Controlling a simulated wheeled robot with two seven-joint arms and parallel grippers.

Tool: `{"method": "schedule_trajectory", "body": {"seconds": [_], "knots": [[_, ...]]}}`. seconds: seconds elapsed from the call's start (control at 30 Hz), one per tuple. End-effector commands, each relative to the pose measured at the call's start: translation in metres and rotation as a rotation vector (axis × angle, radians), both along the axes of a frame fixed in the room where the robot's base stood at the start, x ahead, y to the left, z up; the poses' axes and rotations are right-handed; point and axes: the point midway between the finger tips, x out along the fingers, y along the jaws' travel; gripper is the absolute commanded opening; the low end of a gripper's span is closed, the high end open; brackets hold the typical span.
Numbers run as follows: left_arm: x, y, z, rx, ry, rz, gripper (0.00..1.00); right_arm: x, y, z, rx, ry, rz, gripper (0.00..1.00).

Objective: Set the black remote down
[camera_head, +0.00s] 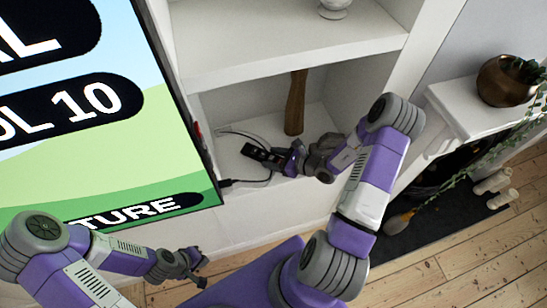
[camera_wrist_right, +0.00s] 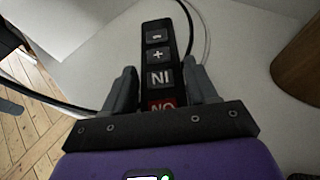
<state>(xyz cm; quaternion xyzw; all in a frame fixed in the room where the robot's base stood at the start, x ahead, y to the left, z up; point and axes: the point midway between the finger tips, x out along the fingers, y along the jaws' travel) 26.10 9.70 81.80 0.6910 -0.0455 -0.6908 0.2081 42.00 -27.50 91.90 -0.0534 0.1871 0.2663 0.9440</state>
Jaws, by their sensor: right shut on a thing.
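The black remote (camera_head: 262,155) is at the lower shelf compartment in the head view. It is long and dark, and the right wrist view shows its button face (camera_wrist_right: 160,62) with white marks and one red button. My right gripper (camera_head: 290,158) is shut on one end of the remote, with a finger on each side of it in the right wrist view (camera_wrist_right: 160,90). I cannot tell whether the remote touches the shelf surface (camera_head: 240,177). My left gripper (camera_head: 192,267) is low in front of the cabinet, away from the remote, and its finger opening is too small to tell.
A brown wooden object (camera_head: 295,103) stands behind the remote. Thin black and white cables (camera_head: 236,184) lie on the shelf near it. A large screen (camera_head: 110,130) stands at the left. A copper pot (camera_head: 505,80) is on the mantel at the right.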

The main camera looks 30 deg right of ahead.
Motion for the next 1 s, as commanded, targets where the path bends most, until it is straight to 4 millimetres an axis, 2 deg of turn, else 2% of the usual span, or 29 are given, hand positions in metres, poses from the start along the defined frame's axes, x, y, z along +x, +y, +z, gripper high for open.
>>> {"method": "schedule_trajectory", "body": {"seconds": [0.03, 0.07, 0.2, 0.6, 0.77, 1.0], "knots": [[0.0, 0.0, -0.003, 0.0, 0.0, 0.0, 0.0, 0.0, 0.0, -0.003, 0.001, -0.001, 0.0, 0.23], [0.0, 0.0, -0.003, 0.0, 0.0, 0.0, 0.0, 0.0, 0.0, -0.003, 0.001, 0.0, 0.0, 0.6], [0.0, 0.0, -0.002, 0.0, 0.0, 0.0, 0.0, 0.0, 0.0, -0.002, 0.001, 0.0, 0.0, 0.82], [0.0, 0.0, 0.003, 0.0, 0.0, 0.0, 0.0, -0.001, -0.001, 0.004, -0.001, 0.001, -0.001, 0.83], [0.0, 0.0, 0.002, 0.0, 0.0, 0.0, 0.0, -0.023, -0.016, 0.013, -0.003, 0.002, -0.004, 0.83], [0.0, 0.0, 0.003, 0.0, 0.0, 0.0, 0.0, -0.065, -0.041, 0.033, -0.003, 0.001, -0.005, 0.83]]}}
